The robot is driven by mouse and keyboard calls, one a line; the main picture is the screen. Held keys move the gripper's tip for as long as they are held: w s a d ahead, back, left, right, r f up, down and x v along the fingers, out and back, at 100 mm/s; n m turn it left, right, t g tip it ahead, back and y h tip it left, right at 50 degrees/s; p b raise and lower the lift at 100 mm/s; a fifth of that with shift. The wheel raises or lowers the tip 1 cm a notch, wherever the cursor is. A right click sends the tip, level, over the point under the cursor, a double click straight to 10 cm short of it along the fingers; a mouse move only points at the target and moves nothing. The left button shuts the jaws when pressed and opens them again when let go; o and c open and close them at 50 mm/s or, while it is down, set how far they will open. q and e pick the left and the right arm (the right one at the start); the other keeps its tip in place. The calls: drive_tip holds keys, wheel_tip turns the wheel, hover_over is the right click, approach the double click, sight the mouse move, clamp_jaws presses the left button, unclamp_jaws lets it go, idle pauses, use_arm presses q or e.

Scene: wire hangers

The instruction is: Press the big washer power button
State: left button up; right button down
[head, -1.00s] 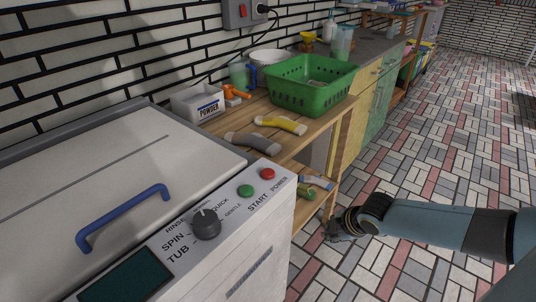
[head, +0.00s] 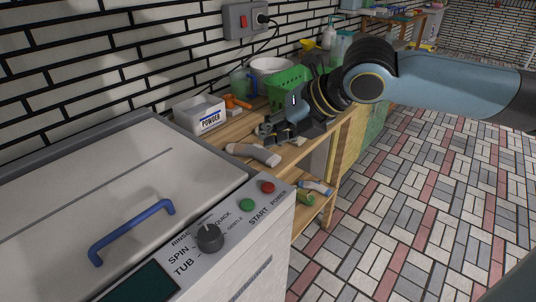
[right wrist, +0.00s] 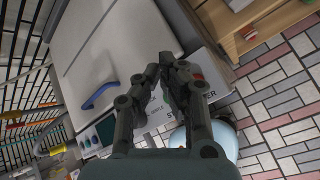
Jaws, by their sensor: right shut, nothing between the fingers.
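The washer (head: 100,185) fills the lower left of the head view and has a sloped control strip. Its red power button (head: 267,187) sits at the strip's far right end, beside the "POWER" label. A green start button (head: 247,204) is next to it. My right gripper (head: 264,131) is shut and empty, above the wooden shelf and beyond the red button, apart from it. In the right wrist view, the shut fingers (right wrist: 166,62) are over the washer's control strip and the red button (right wrist: 198,77) shows partly behind them. My left gripper is not in view.
A grey sock-like item (head: 253,153) lies on the wooden shelf near the washer. A white powder box (head: 199,114) and a green basket (head: 288,88) stand behind. A blue handle (head: 130,230) rises from the washer lid. The tiled floor at right is clear.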

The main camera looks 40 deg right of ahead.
drive_tip(key=shift+f, duration=0.1)
drive_tip(key=b, duration=0.6)
hover_over(270, 183)
wheel_tip(270, 183, down, 8)
drive_tip(key=shift+r, duration=0.15)
drive_tip(key=shift+f+b, duration=0.45)
drive_tip(key=shift+f, duration=0.05)
idle(0.7)
drive_tip(key=shift+f+b, duration=0.4)
drive_tip(key=shift+b, duration=0.15)
drive_tip(key=shift+f+b, duration=0.4)
drive_tip(key=shift+b, duration=0.05)
idle(0.5)
drive_tip(key=shift+r, duration=0.1)
drive_tip(key=shift+r+p, duration=0.6)
drive_tip(key=shift+r, duration=0.15)
